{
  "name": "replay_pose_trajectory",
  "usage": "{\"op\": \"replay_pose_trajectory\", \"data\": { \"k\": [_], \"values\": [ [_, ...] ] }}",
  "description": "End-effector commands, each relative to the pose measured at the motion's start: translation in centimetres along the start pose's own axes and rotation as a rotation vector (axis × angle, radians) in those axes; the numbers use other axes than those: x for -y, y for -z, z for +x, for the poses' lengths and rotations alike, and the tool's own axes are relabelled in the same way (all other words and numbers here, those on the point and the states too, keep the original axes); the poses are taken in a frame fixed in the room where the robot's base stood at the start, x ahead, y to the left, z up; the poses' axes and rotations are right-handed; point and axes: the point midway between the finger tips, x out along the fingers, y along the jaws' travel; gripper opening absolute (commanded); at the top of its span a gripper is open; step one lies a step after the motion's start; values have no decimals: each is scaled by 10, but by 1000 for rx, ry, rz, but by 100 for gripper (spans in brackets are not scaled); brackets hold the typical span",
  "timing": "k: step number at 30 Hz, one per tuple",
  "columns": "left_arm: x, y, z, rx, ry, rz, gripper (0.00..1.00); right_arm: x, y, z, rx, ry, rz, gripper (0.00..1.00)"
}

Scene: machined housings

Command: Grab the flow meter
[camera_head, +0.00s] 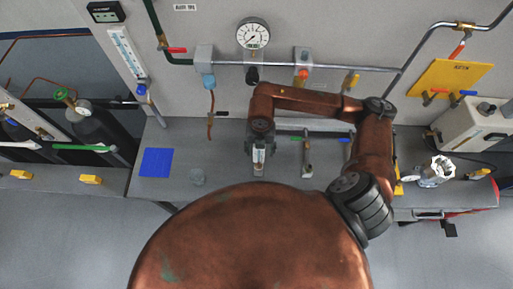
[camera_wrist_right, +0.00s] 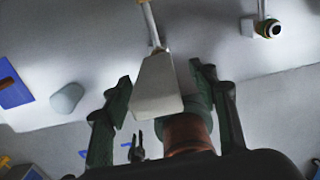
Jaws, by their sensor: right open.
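My right gripper (camera_head: 258,149) is over the grey bench and points down in the head view. In the right wrist view the gripper (camera_wrist_right: 161,78) is open, one dark finger on each side of a pale tapered block (camera_wrist_right: 156,92). The block has a thin rod and a brass-coloured collar at its far end; it seems to be the flow meter, but I cannot be sure. In the head view it shows small under the gripper (camera_head: 259,168), partly hidden. I see a gap beside the block and no grip on it. My left gripper is not in view.
A blue square (camera_head: 156,162) and a grey lump (camera_head: 198,177) lie to the left on the bench. A similar fitting (camera_head: 307,158) stands just right of the gripper. A white-wheeled valve (camera_head: 437,171) is farther right. A pipe and gauge (camera_head: 253,34) are on the wall behind.

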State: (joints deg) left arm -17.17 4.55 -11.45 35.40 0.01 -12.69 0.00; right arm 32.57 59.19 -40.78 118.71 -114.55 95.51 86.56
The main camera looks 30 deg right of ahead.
Motion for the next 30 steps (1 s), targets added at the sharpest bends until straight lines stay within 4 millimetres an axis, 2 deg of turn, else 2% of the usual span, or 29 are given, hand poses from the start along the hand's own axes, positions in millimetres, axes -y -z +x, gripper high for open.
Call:
{"op": "replay_pose_trajectory", "data": {
  "k": [9,11,15,18,22,30],
  "values": [
    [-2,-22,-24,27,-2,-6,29,-6,-4,42,-14,5,-5,54],
    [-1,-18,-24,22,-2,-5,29,-7,-5,50,-13,3,-5,54],
    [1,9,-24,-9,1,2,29,-7,-5,62,-11,3,-5,54],
    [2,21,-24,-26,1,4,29,-7,-5,63,-10,2,-6,54],
    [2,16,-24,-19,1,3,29,-7,-5,63,-10,2,-7,53],
    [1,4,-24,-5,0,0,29,-7,-4,63,-10,2,-6,34]
  ]
}}
